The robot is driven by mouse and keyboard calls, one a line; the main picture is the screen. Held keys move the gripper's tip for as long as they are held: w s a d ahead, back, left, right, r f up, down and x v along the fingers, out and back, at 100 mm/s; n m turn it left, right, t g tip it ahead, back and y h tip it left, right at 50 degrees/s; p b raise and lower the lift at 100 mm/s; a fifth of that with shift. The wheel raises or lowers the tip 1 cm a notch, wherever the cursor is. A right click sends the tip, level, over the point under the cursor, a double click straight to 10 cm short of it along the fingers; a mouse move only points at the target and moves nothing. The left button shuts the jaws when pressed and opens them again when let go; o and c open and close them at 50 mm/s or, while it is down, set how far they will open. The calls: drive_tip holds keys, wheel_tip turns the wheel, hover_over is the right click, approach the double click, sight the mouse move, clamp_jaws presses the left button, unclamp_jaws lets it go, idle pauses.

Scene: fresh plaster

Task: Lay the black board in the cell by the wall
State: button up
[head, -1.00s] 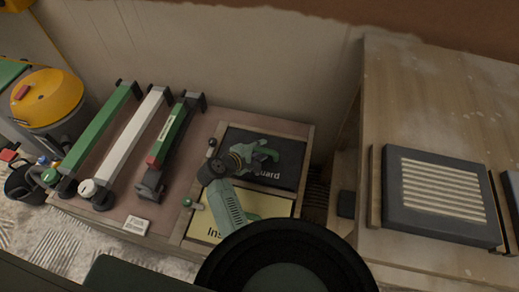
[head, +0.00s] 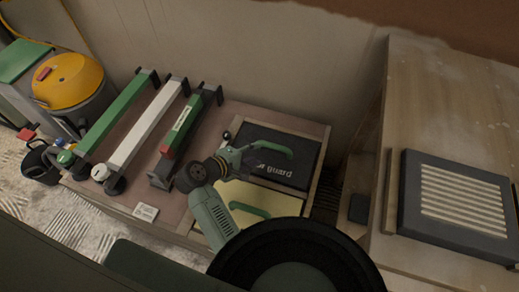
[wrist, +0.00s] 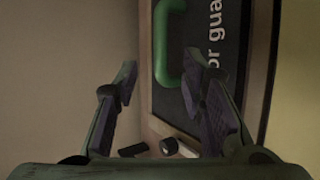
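The black board (head: 302,179) with white lettering and a green handle (head: 275,147) lies in the wall-side cell of the wooden frame (head: 325,150). It looks flat inside the frame's edges, though its near left part is partly hidden by my gripper. My gripper (head: 248,162) is just left of the handle, apart from it. In the wrist view, the two fingers (wrist: 160,80) are spread with nothing between them, and the board (wrist: 205,75) and handle (wrist: 165,50) show beyond the fingertips.
A yellow board (head: 290,206) with a green handle lies in the nearer cell, partly behind my arm. Green and white levels (head: 145,130) lie on racks to the left. A small label (head: 146,212) sits at the front edge. A wooden bench with a louvred panel (head: 465,200) stands right.

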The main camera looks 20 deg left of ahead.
drive_tip(key=shift+s+a+r, duration=0.1)
drive_tip(key=shift+s+r, duration=0.1)
drive_tip(key=shift+s, duration=0.05)
drive_tip(key=shift+r, duration=0.1)
